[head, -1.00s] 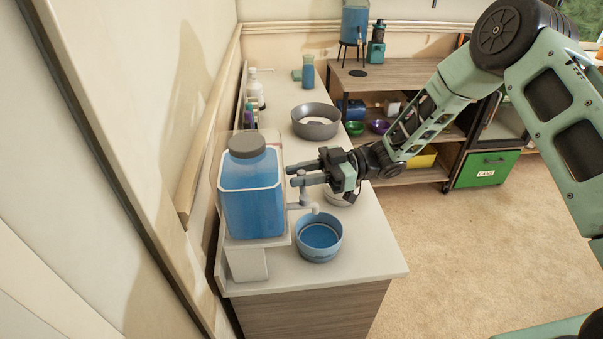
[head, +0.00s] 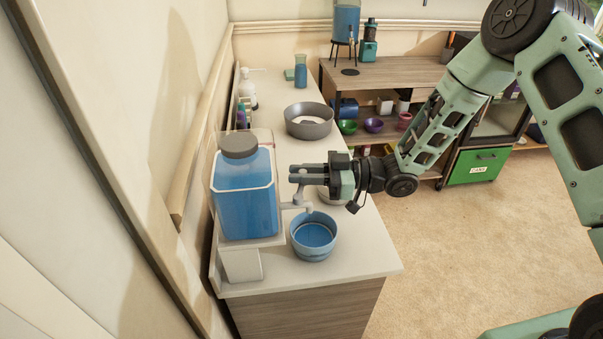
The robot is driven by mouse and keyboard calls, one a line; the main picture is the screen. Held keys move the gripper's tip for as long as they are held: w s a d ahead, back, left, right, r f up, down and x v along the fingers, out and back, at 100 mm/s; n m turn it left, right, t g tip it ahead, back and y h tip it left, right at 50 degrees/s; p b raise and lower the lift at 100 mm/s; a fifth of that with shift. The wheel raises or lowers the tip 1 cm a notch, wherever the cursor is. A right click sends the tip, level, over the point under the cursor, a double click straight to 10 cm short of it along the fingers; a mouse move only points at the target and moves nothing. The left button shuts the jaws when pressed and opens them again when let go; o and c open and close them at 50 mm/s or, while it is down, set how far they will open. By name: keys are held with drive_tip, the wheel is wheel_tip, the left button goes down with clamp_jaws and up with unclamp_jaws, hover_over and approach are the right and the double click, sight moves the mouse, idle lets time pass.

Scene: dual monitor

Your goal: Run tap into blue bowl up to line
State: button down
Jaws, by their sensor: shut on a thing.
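The blue bowl (head: 313,251) stands upright on the counter under the tap (head: 297,204). Blue liquid (head: 313,235) covers its floor, and a pale ring shows on the inner wall around it. I cannot tell how the level compares with the line. The tap juts right from the lower part of a clear tank (head: 246,200) holding blue liquid, with a grey lid. My gripper (head: 293,174) is just above the tap's spout, pointing left, shut on the tap's handle, which the fingers mostly hide. No falling stream can be made out.
The white counter (head: 352,263) has free room right of the bowl and at its front. The wall is close behind the tank.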

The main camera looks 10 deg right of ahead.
drive_tip(key=c, duration=1.4)
unclamp_jaws()
drive_tip(key=s+d, duration=0.1)
drive_tip(key=d, duration=0.4)
drive_tip(key=s+d+b, duration=0.1)
drive_tip(key=d, duration=0.5)
drive_tip(key=d+b, duration=0.1)
drive_tip(key=d, duration=0.5)
drive_tip(key=shift+s+d, duration=0.15)
drive_tip(key=shift+s, duration=0.25)
